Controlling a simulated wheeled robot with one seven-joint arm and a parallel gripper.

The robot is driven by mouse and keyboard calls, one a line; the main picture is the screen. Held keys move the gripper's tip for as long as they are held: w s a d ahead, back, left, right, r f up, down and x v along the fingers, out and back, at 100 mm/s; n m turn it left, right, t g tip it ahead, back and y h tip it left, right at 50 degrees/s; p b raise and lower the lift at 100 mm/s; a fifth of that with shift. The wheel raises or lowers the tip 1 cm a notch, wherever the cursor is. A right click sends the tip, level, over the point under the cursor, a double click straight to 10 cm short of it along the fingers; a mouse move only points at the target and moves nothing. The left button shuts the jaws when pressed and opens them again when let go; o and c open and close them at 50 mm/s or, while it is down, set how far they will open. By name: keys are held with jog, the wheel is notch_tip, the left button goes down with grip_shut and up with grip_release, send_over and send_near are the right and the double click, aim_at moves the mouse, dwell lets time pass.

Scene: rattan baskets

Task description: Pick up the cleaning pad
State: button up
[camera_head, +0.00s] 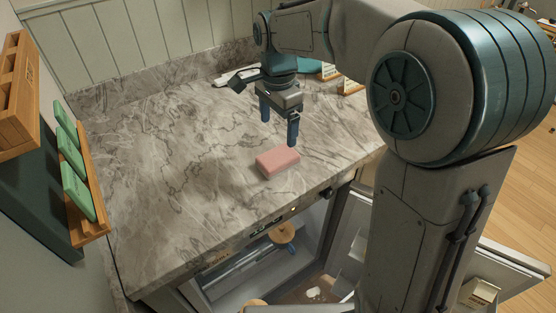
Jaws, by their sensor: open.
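The cleaning pad looks to be the pink block (278,162) lying flat on the grey marble counter (180,170), a little back from the counter's front edge. My gripper (279,134) is above and just behind the pink block, pointing down. Its two dark blue fingers are apart with nothing between them. The fingertips appear clear of the block, though the exact height gap is hard to tell.
An open appliance (270,260) with objects inside is below the counter front. Wooden holders with green items (76,180) hang at left. Small boxes (348,86) and a white item (228,78) sit at the back. The counter's left side is clear.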

aim_at(278, 156)
notch_tip(278, 156, down, 10)
jog(key=shift+r, duration=0.15)
dwell(0.3)
jog(key=c, duration=1.2)
jog(key=shift+o, duration=0.2)
jog(key=shift+r, duration=0.15)
